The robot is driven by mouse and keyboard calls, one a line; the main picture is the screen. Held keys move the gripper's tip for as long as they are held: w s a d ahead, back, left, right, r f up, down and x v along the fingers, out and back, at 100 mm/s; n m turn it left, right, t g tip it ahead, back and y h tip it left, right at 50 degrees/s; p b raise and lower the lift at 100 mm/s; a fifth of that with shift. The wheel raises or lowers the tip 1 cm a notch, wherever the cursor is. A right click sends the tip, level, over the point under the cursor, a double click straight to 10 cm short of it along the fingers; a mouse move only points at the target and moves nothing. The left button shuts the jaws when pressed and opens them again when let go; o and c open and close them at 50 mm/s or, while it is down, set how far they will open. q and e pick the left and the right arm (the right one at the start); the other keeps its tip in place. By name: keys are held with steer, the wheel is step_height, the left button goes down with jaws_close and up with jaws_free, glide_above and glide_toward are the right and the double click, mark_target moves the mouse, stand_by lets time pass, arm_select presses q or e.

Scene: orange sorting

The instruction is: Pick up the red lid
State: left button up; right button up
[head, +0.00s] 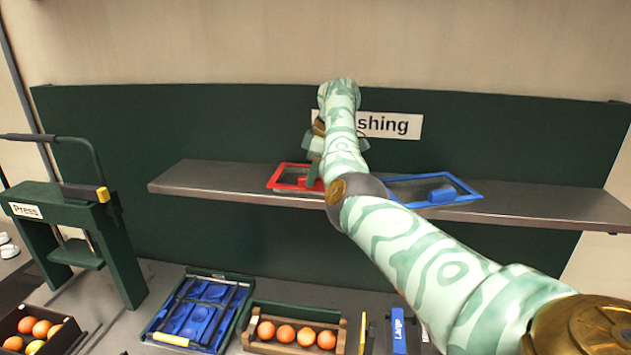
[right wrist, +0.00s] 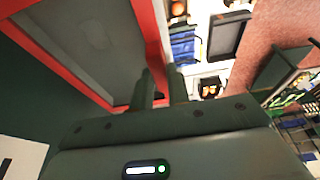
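The red lid (head: 283,188), a red frame around a dark pane, lies on the grey shelf in the head view. It also shows in the right wrist view (right wrist: 84,70), at the upper left. My right gripper (head: 315,172) points down at the lid's right part, partly hidden by my arm. In the right wrist view its two fingers (right wrist: 162,88) stand a narrow gap apart, with red of the lid at their tips. Whether they press on the lid's red handle is unclear. My left gripper is not in view.
A blue lid (head: 470,198) lies on the shelf (head: 210,181) to the right, partly behind my arm. Below stand a press (head: 120,245), a blue tray (head: 165,318) and a crate of oranges (head: 262,347). The shelf's left end is clear.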

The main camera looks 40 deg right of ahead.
jaws_close()
steer(key=shift+r, duration=0.1)
steer(key=shift+w+r, duration=0.1)
steer(key=shift+r, duration=0.2)
step_height(320, 180, up, 17)
steer(key=p, duration=0.7)
steer(key=shift+r, duration=0.15)
